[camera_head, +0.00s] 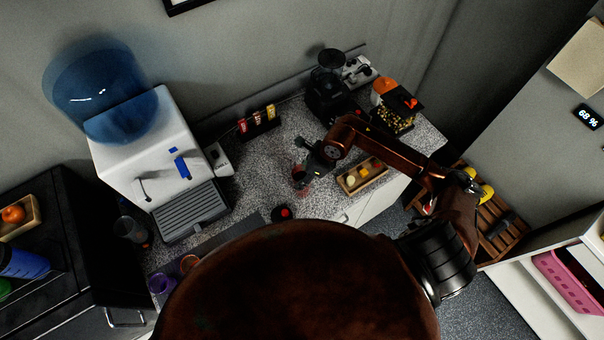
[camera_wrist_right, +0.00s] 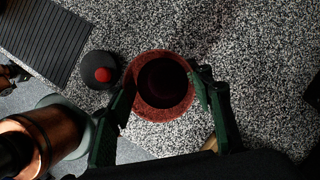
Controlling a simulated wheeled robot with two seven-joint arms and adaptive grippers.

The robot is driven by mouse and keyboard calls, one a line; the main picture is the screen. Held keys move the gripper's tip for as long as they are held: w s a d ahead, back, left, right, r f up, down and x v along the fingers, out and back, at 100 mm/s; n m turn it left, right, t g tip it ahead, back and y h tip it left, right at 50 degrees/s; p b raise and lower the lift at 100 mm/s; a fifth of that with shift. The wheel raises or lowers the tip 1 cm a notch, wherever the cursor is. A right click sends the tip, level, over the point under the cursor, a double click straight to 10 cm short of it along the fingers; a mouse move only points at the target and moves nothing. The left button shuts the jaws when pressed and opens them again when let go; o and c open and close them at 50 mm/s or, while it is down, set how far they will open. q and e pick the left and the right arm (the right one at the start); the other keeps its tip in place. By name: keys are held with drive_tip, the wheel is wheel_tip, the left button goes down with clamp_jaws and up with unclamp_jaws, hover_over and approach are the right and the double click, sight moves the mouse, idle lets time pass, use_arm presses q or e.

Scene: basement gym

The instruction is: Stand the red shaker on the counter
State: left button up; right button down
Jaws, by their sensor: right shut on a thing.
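The red shaker (camera_head: 298,178) is a small, dark red, open-topped cup over the speckled counter (camera_head: 262,180). My right gripper (camera_head: 308,166) reaches in from the right and is shut on it. In the right wrist view, the shaker (camera_wrist_right: 163,86) sits between the two fingers (camera_wrist_right: 160,93), and I look down into its dark mouth. It looks upright. I cannot tell whether its base touches the counter. My left gripper is not in view.
A black puck with a red top (camera_head: 282,213) lies left of the shaker. A wooden tray (camera_head: 362,177) with small items stands to its right. A water dispenser (camera_head: 150,145) is at left, a black grinder (camera_head: 327,92) behind. Bare counter surrounds the shaker.

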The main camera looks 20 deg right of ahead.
drive_tip(key=shift+f, duration=0.1)
drive_tip(key=shift+f, duration=0.1)
drive_tip(key=c, duration=1)
unclamp_jaws()
drive_tip(key=shift+o, duration=0.2)
drive_tip(key=b+v, duration=0.2)
drive_tip(key=v, duration=1)
drive_tip(key=shift+b, duration=0.4)
